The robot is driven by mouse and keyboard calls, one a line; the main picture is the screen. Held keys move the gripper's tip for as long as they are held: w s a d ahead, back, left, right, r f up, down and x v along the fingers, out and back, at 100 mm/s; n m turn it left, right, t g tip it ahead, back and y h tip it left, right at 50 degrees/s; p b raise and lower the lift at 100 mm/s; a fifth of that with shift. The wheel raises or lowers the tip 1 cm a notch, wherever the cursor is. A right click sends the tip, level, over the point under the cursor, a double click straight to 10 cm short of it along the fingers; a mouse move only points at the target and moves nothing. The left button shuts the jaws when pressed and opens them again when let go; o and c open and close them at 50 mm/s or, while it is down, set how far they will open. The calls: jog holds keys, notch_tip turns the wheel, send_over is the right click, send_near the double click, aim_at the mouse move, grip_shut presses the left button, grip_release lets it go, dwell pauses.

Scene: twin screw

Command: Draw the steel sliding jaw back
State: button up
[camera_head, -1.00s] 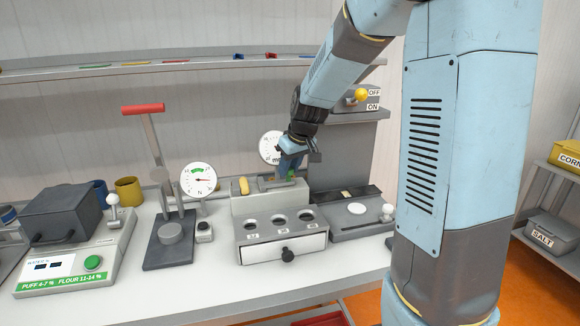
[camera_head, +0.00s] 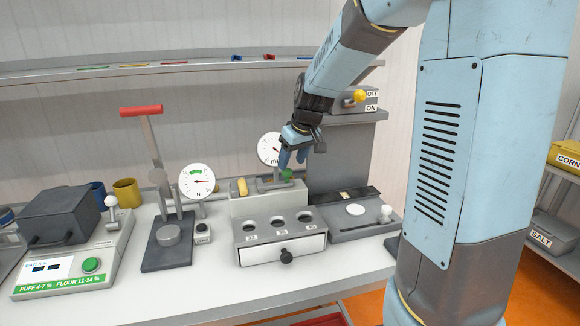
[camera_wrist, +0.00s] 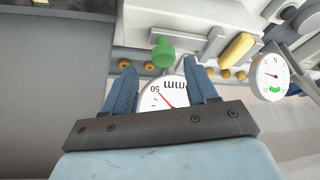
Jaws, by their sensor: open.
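The measuring device with a pale grey base (camera_head: 250,207) stands at the middle of the bench. On top are a steel jaw piece (camera_head: 268,184) and a green knob (camera_head: 287,174). A yellow piece (camera_head: 243,187) lies at its left end. In the wrist view the green knob (camera_wrist: 163,52) shows just beyond and between the fingertips, and the yellow piece (camera_wrist: 237,48) is to the right. My gripper (camera_head: 293,160) is open and empty, just above the green knob; the fingers also show in the wrist view (camera_wrist: 160,72). I cannot tell whether they touch anything.
An mm dial (camera_head: 270,149) stands behind the device, close to my fingers. A three-hole box with a drawer (camera_head: 281,240) is in front. A red-handled press (camera_head: 145,130) and N dial (camera_head: 197,181) stand left; a switch box with a yellow knob (camera_head: 357,97) is at upper right.

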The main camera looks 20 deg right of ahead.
jog(key=v, duration=1)
jog(key=shift+s, duration=0.1)
jog(key=s+d+f+m+t+h, duration=0.1)
jog(key=s+m, duration=0.3)
jog(key=s, duration=2.1)
jog(key=shift+s+d+f+m+t+h, duration=0.2)
jog(key=shift+d+f+m+t+h, duration=0.1)
jog(key=shift+d+h, duration=0.1)
jog(key=shift+c, duration=0.2)
dwell(0.7)
